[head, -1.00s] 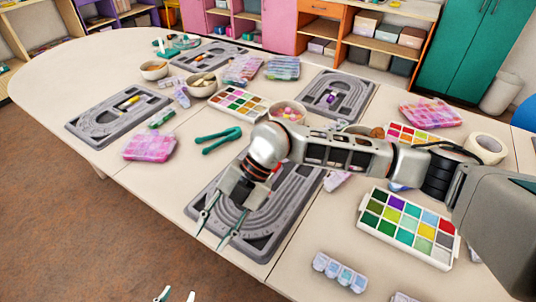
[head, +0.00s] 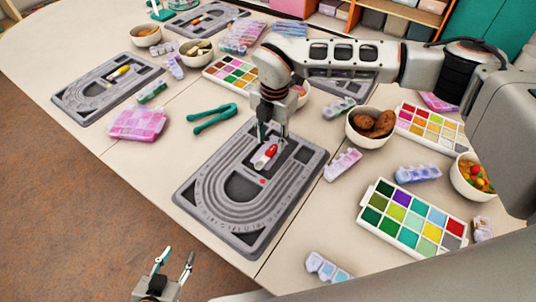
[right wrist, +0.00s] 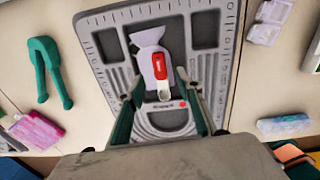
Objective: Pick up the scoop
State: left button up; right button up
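The scoop (head: 265,156), pale lilac with a red part on its handle, lies on the near grey bead board (head: 192,198). It also shows in the right wrist view (right wrist: 149,42), with its wide end away from me and its handle toward me. My right gripper (head: 273,136) points down over the board at the scoop. In the right wrist view its fingers (right wrist: 160,90) are spread on either side of the handle, with gaps to it. My left gripper (head: 178,256) is open and empty, low in front of the table's edge.
Green pliers (head: 212,117) and a pink bead box (head: 139,122) lie left of the board. A paint-like colour tray (head: 408,222), small lilac boxes (head: 343,164) and a bowl of brown pieces (head: 371,127) stand to the right. Other boards (head: 106,88) lie further back.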

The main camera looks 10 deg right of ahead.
aim_at(271, 150)
notch_tip(271, 150, down, 4)
jog(key=shift+w+d+f, duration=0.1)
jog(key=shift+w+f, duration=0.05)
jog(key=shift+f, duration=0.1)
jog(key=c, duration=0.9)
jog(key=shift+r, duration=0.15)
